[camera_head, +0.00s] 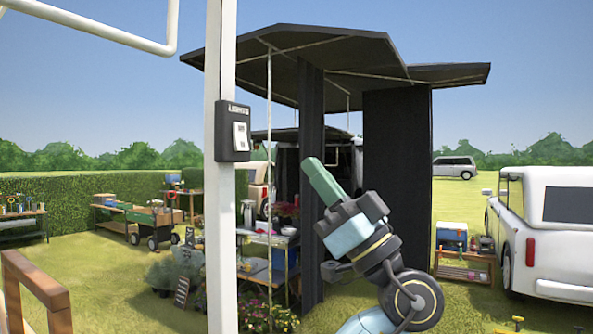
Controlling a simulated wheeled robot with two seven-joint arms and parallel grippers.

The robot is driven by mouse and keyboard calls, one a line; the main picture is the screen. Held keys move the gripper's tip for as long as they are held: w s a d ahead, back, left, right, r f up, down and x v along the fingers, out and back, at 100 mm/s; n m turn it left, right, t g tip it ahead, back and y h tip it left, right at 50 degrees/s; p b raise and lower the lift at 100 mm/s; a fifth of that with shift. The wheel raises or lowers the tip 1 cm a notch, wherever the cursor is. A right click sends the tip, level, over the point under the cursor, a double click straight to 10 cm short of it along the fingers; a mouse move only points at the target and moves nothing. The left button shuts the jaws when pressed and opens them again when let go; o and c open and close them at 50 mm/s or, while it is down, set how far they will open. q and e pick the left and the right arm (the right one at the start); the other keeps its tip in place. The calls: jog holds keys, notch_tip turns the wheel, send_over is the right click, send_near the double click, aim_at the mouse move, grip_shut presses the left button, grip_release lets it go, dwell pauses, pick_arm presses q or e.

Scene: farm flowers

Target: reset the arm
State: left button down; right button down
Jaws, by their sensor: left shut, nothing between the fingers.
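My left gripper (325,180) is raised in the middle of the view, pointing up and to the left. Its green-grey fingers are shut together with nothing held. It appears apart from the black switch box (233,150) with a white rocker, which is mounted on the white post (221,215) to its left. My right gripper is not in view.
A black canopy (330,55) with dark curtain panels stands behind my arm. A table (268,240) with flowers is under it. A white vehicle (556,235) is at right, a wheeled cart (150,218) at left. A wooden rail (38,285) is near left.

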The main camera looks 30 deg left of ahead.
pick_arm(q)
jog(key=shift+d+f, duration=0.3)
jog(key=shift+d, duration=0.05)
